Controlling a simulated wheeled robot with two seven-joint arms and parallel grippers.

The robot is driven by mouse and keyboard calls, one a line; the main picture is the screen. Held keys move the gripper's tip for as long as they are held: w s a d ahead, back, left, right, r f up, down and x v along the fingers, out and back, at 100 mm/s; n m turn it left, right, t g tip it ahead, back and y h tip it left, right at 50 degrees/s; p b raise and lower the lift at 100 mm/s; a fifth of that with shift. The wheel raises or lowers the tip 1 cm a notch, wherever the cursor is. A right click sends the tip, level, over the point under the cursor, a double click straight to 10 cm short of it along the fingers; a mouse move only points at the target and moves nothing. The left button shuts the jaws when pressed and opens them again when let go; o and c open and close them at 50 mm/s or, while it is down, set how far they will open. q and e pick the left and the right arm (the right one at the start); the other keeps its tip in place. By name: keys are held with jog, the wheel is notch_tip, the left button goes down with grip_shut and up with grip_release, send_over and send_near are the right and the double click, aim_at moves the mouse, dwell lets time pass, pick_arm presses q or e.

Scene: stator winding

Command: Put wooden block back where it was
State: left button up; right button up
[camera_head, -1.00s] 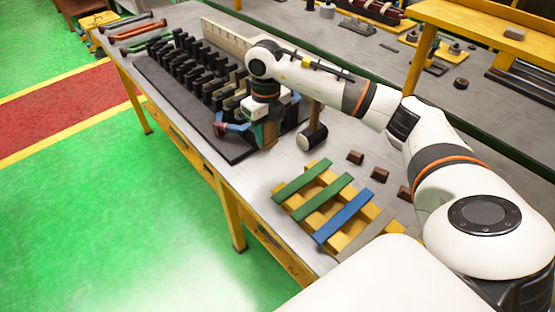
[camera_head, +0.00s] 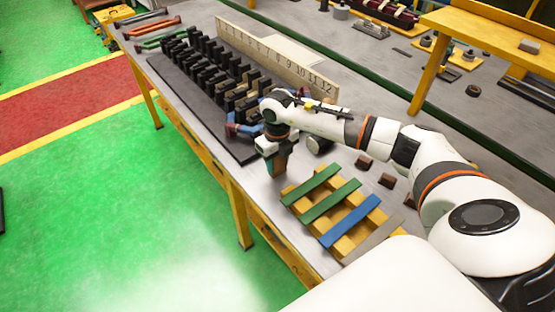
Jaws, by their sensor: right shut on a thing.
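My right gripper (camera_head: 275,155) points down over the front part of the table, just beyond the yellow rack. It is shut on the wooden block (camera_head: 281,164), which shows as a small brown piece between the fingers and is mostly hidden by them. I cannot tell whether the block touches the table top. My left gripper is not in view.
A yellow rack with green and blue strips (camera_head: 333,207) lies nearer me. Small brown blocks (camera_head: 364,161) stand to its right. A mallet head (camera_head: 318,146) is partly hidden by my arm.

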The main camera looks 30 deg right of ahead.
jog(key=shift+f, duration=0.1)
jog(key=o, duration=1.3)
jog(key=shift+r, duration=0.3)
notch_tip(320, 180, up, 10)
jog(key=b, duration=0.3)
jog(key=shift+r, duration=0.85)
